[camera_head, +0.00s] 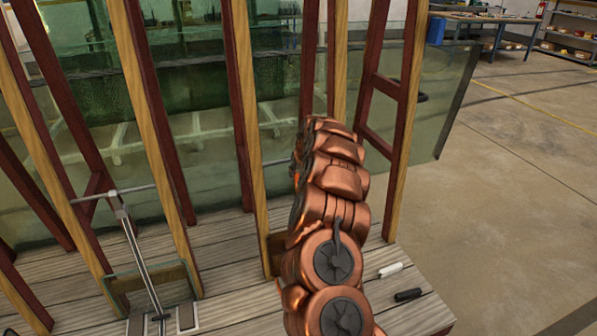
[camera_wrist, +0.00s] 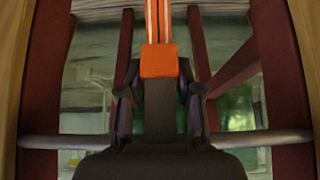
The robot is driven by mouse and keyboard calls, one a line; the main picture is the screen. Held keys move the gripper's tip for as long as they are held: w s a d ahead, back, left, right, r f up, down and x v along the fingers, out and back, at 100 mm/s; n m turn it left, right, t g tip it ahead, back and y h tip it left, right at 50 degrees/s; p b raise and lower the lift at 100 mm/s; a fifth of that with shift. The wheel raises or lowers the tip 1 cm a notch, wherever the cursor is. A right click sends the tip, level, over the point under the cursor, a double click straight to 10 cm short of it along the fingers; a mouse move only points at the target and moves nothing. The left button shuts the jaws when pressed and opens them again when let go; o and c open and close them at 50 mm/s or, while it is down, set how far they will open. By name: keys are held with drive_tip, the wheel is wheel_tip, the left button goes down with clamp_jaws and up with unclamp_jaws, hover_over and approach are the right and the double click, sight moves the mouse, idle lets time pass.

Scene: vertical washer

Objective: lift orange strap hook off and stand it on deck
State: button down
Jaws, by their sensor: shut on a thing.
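The orange strap hook (camera_wrist: 158,60) shows in the wrist view as an orange block with an orange-and-pale striped length running to the top edge. My gripper (camera_wrist: 160,82) is shut on it, with a dark finger on each side. A grey horizontal bar (camera_wrist: 290,137) crosses the lower wrist view, partly hidden behind my gripper; I cannot tell whether the hook touches it. In the head view my copper arm hides the gripper and hook. The plank deck (camera_head: 420,315) lies below, and its boards (camera_wrist: 225,5) show at the top of the wrist view.
Wooden and dark red posts (camera_head: 160,130) stand close around my arm, with large glass panes (camera_head: 450,80) behind. A white item (camera_head: 390,270) and a black item (camera_head: 408,295) lie on the deck at right. A small glass piece (camera_head: 150,287) and metal rod stand at left.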

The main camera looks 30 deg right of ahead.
drive_tip(key=shift+r, duration=0.25)
